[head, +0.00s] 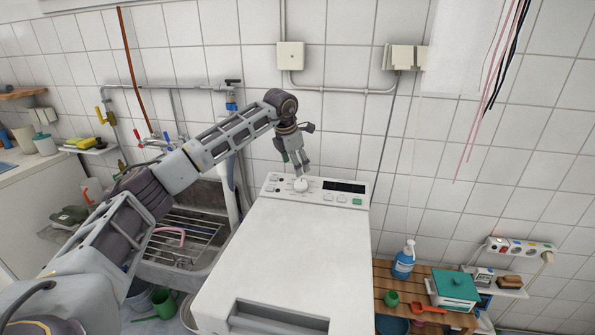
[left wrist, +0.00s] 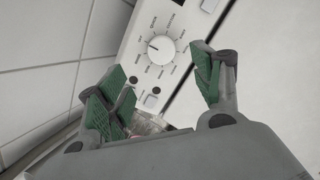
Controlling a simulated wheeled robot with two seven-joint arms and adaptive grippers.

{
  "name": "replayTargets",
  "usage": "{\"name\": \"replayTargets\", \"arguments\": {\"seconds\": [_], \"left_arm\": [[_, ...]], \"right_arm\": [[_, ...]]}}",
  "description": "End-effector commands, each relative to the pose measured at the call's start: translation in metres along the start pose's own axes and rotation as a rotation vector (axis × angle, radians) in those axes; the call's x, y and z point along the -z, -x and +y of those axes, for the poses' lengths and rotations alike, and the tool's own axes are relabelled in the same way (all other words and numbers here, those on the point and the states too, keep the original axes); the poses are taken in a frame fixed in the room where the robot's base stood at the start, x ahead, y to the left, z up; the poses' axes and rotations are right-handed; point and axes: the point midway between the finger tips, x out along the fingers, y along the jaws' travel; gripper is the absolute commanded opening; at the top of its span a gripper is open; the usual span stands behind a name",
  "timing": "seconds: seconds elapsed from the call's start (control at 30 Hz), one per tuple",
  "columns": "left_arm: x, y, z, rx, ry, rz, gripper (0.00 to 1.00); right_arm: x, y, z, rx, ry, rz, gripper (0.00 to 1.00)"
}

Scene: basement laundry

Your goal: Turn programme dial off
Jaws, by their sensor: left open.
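The programme dial (head: 301,184) is a round white knob on the control panel at the back of the white top-loading washing machine (head: 270,255). My left gripper (head: 299,172) is just above the dial in the head view. In the left wrist view its green-padded fingers (left wrist: 166,82) are apart, with nothing between them, and the dial lies beyond the tips. My right gripper is not in view.
The panel also has a dark display (head: 344,187), a green button (head: 357,201) and small buttons. A sink with a wire rack (head: 180,240) stands left of the machine. A wooden slatted bench (head: 385,295) with a spray bottle (head: 404,260) and a green-lidded box (head: 456,287) is at right.

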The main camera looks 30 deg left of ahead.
Motion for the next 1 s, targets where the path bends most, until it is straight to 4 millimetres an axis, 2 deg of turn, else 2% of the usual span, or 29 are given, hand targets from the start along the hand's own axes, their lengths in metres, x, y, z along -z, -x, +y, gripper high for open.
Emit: {"name": "replayTargets", "arguments": {"seconds": [0.1, 0.3, 1.0], "left_arm": [[-0.001, 0.012, 0.000, 0.000, 0.000, -0.002, 0.66], [0.000, 0.020, 0.000, 0.000, 0.000, 0.000, 0.66], [0.000, 0.020, 0.000, 0.000, 0.000, 0.000, 0.66]], "right_arm": [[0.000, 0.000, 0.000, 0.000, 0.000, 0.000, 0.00], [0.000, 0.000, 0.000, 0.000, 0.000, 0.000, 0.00], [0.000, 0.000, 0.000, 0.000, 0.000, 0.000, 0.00]]}}
